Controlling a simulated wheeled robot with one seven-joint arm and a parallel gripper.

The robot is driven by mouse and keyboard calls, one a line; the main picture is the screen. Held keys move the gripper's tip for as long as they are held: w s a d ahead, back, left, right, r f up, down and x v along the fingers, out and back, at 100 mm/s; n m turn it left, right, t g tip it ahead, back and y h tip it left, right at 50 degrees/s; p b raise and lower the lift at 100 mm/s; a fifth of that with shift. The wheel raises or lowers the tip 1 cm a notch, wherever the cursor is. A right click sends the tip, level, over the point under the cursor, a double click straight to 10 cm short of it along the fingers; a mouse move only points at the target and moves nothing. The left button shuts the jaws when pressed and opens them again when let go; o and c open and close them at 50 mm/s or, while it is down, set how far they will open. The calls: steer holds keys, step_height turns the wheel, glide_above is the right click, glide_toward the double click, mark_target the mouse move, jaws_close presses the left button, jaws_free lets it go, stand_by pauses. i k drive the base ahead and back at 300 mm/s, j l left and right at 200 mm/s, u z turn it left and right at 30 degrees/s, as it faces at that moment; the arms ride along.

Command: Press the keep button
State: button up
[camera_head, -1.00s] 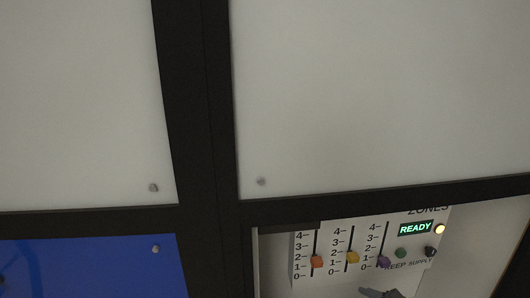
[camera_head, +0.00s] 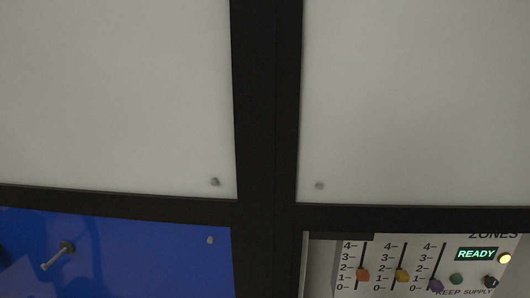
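The keep button is a small green round button (camera_head: 456,279) on the white control panel (camera_head: 345,288) at the bottom right. The word KEEP is printed just below it. A dark button (camera_head: 489,282) sits to its right above the word SUPPLY. A lit green READY display (camera_head: 476,254) is above them, with a glowing yellow lamp (camera_head: 505,258) to the right. My gripper is not in view. The lower part of the panel is cut off by the picture edge.
Dark frame bars (camera_head: 268,120) divide large pale panels (camera_head: 410,100). A blue panel (camera_head: 140,250) with a metal handle (camera_head: 58,256) is at lower left.

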mark_target(455, 279)
steer(key=z, duration=1.35)
